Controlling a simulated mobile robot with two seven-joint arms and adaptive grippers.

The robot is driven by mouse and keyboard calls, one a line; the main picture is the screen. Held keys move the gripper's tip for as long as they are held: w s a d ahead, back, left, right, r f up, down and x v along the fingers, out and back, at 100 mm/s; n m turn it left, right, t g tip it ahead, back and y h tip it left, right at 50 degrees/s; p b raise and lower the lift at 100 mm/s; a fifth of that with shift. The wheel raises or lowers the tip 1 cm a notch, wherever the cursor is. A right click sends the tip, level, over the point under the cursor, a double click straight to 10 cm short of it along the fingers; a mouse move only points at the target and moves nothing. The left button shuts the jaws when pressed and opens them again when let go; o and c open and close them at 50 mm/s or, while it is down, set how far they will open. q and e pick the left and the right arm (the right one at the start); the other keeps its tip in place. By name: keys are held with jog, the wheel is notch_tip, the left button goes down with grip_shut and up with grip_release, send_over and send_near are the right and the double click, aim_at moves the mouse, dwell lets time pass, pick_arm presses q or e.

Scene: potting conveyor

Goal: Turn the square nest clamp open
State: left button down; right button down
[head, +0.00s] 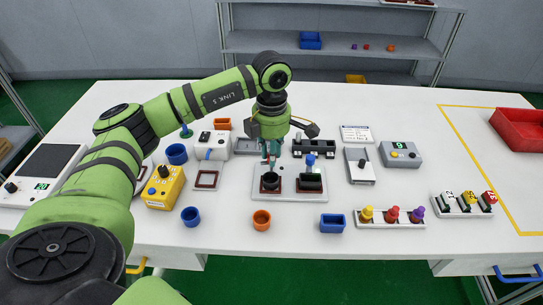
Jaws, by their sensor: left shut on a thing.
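A pale fixture plate (290,197) in the middle of the table carries two dark nests. The left nest (270,183) looks like a dark cup or block with an opening; the right nest (311,183) is a wider black block. A blue knob (310,160) stands upright behind the right nest. My left gripper (269,163) points down just behind and above the left nest. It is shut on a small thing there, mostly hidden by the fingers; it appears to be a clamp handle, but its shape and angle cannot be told. My right gripper is not in view.
An orange cup (261,220) and a blue bin (332,222) stand in front of the plate. A yellow device (163,187) is at left. A grey switch box (359,166) and a rack of coloured knobs (391,217) are at right. The table's right part is mostly clear, with a red tray (520,130).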

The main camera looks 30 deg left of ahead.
pick_arm(q)
jog(key=shift+m+b, duration=0.35)
jog(key=shift+m, duration=0.45)
jog(key=c, duration=1.1)
grip_release()
jog(key=shift+r, duration=0.1)
notch_tip(320, 180, up, 12)
